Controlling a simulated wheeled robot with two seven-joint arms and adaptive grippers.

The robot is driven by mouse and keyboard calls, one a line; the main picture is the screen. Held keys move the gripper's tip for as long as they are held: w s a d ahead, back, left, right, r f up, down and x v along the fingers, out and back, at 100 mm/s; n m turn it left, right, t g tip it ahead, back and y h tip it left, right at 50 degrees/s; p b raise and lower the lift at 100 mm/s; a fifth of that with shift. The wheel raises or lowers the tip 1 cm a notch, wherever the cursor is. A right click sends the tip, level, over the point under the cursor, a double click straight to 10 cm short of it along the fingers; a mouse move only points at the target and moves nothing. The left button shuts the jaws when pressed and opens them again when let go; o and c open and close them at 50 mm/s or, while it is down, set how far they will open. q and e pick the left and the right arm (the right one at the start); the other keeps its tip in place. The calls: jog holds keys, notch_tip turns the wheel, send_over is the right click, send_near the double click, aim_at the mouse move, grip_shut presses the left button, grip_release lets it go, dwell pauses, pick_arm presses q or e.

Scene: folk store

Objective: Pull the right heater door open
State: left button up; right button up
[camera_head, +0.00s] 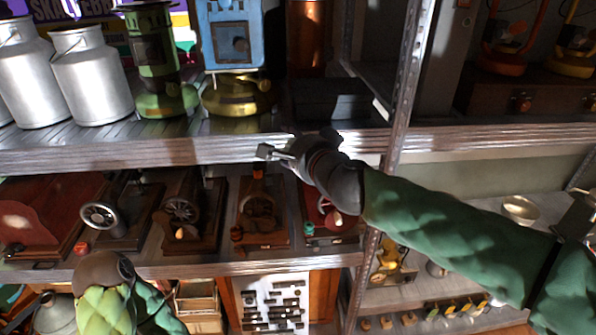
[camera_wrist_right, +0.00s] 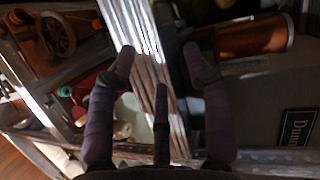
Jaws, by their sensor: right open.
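The right heater (camera_head: 228,38) is blue with a brass base and stands on the upper shelf. Its small door (camera_head: 230,42) is at the front and looks shut. A green heater (camera_head: 153,60) stands just left of it. My right gripper (camera_head: 268,152) is in front of the upper shelf's edge, below and right of the blue heater, and touches neither heater. In the right wrist view its fingers (camera_wrist_right: 158,62) are spread apart and empty, with the shelf edge behind them. I cannot make out the heater door in that view.
The upper shelf edge (camera_head: 140,150) runs across in front of the heaters. Metal milk cans (camera_head: 90,75) stand left, and a copper cylinder (camera_head: 307,35) stands right of the blue heater. A metal post (camera_head: 405,90) rises further right. Wooden grinders (camera_head: 185,212) fill the lower shelf.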

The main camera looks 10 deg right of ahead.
jog(key=shift+n+g, duration=0.3)
jog(key=shift+g, duration=0.1)
jog(key=f, duration=0.3)
jog(key=f+b, duration=0.1)
jog(key=f, duration=0.1)
jog(key=shift+w+d+f, duration=0.15)
jog(key=shift+d, duration=0.15)
